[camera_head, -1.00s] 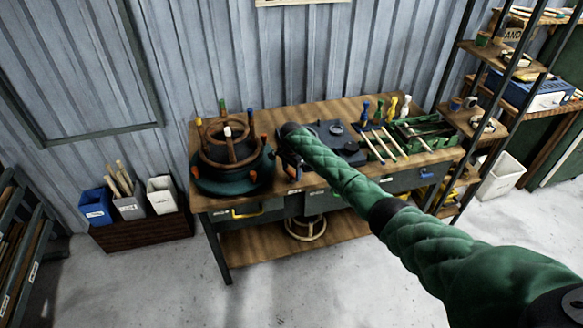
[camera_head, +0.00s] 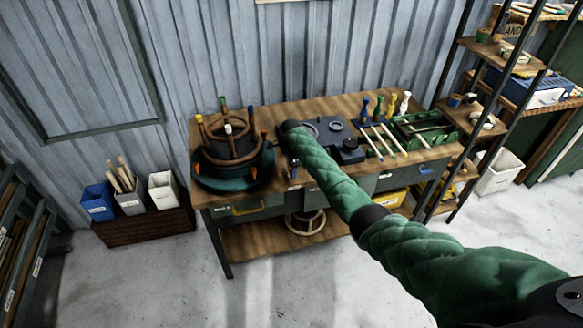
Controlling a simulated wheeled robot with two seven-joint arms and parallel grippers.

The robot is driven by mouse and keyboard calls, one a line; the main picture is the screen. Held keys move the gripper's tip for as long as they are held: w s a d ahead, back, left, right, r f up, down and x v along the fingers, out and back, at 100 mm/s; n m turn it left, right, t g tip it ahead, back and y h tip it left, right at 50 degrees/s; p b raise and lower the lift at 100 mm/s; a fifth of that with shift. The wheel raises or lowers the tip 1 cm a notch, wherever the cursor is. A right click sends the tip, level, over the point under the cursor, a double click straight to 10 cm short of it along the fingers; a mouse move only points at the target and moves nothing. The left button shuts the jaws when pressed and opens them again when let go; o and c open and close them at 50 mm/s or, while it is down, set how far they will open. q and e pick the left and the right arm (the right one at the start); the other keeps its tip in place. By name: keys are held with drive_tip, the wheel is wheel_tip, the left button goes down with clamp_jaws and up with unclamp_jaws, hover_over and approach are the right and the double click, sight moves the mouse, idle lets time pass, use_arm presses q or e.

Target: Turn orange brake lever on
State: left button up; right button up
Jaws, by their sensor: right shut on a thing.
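A round bending jig (camera_head: 232,181) with a dark green base and a bent rattan hoop (camera_head: 228,148) stands on the left of the workbench. Upright pegs with coloured tips surround the hoop. An orange lever-like piece (camera_head: 253,173) shows at the right front of the base, and an orange-tipped peg (camera_head: 264,138) stands on the right side. My right arm in its green sleeve reaches in from the lower right. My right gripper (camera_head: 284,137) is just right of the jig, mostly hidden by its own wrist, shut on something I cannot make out. My left gripper is out of view.
The workbench (camera_head: 345,104) also carries a dark device (camera_head: 338,130), several light rods (camera_head: 378,141) and a green tray (camera_head: 425,131). A shelf rack (camera_head: 482,103) stands at the right. Open floor lies in front.

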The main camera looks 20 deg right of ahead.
drive_tip(key=shift+r, duration=0.1)
drive_tip(key=o, duration=1)
drive_tip(key=shift+r+b, duration=0.35)
wheel_tip(320, 180, up, 6)
drive_tip(key=shift+f+b, duration=0.1)
drive_tip(key=shift+b, duration=1.15)
drive_tip(key=shift+r, duration=0.6)
drive_tip(key=shift+f, duration=0.1)
